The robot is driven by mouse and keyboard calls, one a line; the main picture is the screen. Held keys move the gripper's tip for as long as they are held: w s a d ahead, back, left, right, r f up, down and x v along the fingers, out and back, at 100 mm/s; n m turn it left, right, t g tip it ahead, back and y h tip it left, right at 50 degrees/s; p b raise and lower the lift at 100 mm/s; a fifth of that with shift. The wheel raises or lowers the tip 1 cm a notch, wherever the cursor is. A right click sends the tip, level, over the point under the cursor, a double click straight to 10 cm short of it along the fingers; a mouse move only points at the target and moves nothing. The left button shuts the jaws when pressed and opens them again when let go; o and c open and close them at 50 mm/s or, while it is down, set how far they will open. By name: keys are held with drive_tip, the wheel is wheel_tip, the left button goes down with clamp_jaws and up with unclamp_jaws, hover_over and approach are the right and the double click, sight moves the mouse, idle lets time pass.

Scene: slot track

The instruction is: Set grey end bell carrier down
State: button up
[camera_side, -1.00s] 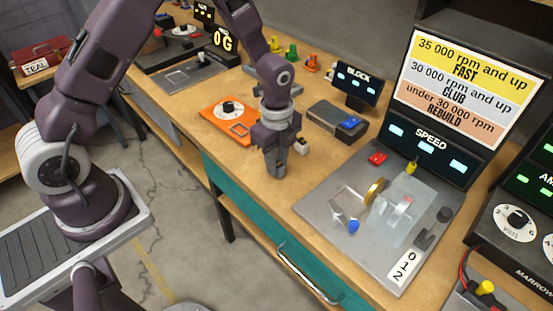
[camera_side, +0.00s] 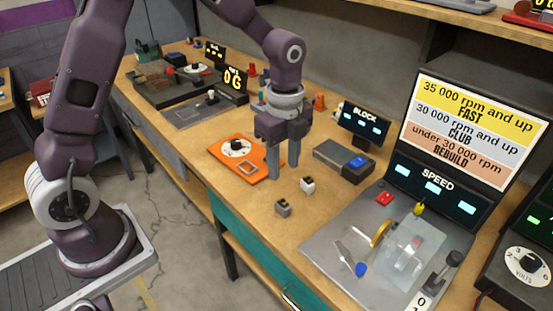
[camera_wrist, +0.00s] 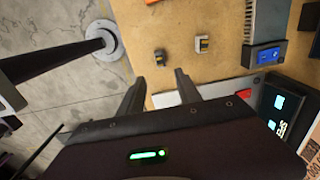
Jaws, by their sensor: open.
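The grey end bell carrier (camera_side: 283,208), a small dark grey block, sits on the wooden bench top near its front edge. It also shows in the wrist view (camera_wrist: 160,57), apart from my fingers. My gripper (camera_side: 282,172) is open and empty, raised above the bench behind the grey carrier. In the wrist view its two fingers (camera_wrist: 158,84) are spread apart with bench between them. A similar white block (camera_side: 307,185) stands just right of and behind the grey one; it also shows in the wrist view (camera_wrist: 202,44).
An orange plate with a dial (camera_side: 246,168) lies left of my gripper. A grey box with a blue button (camera_side: 345,160) stands behind right, below the BLOCK display (camera_side: 364,125). The SPEED plate (camera_side: 340,265) with its clear cover fills the right. Bench around the blocks is clear.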

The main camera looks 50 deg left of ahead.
drive_tip(key=s+a+r+n+t, duration=0.2)
drive_tip(key=s+r+n+t, duration=0.1)
drive_tip(key=s+r+n, duration=0.85)
drive_tip(key=s+r+n+t, duration=0.2)
drive_tip(key=s+n, duration=0.4)
drive_tip(key=s, duration=0.5)
drive_tip(key=shift+a+r+t, duration=0.2)
drive_tip(key=shift+r+t, duration=0.1)
drive_tip(key=shift+r, duration=0.5)
